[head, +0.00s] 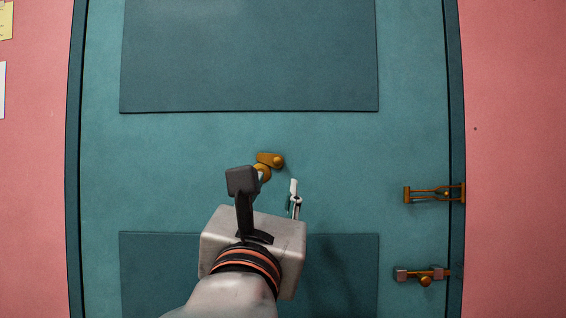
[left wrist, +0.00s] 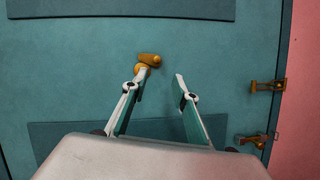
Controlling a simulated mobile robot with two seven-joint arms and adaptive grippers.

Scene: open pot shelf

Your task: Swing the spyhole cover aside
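The brass spyhole cover (head: 269,159) is a small elongated plate with a round knob at its right end, on the teal door. A round brass piece (head: 261,171) shows just below its left end, partly hidden by my gripper. In the left wrist view the cover (left wrist: 149,59) lies just beyond my left fingertip. My left gripper (head: 278,180) is open, its two fingers apart with nothing between them. It also shows in the left wrist view (left wrist: 162,73). Its left fingertip overlaps the round brass piece in view; I cannot tell whether they touch. My right gripper is not in view.
The door (head: 340,170) has raised dark panels above (head: 250,55) and below (head: 345,275). A brass latch (head: 433,194) and a brass bolt (head: 424,274) sit at its right edge. Pink wall flanks it. The door face between the cover and the latch is clear.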

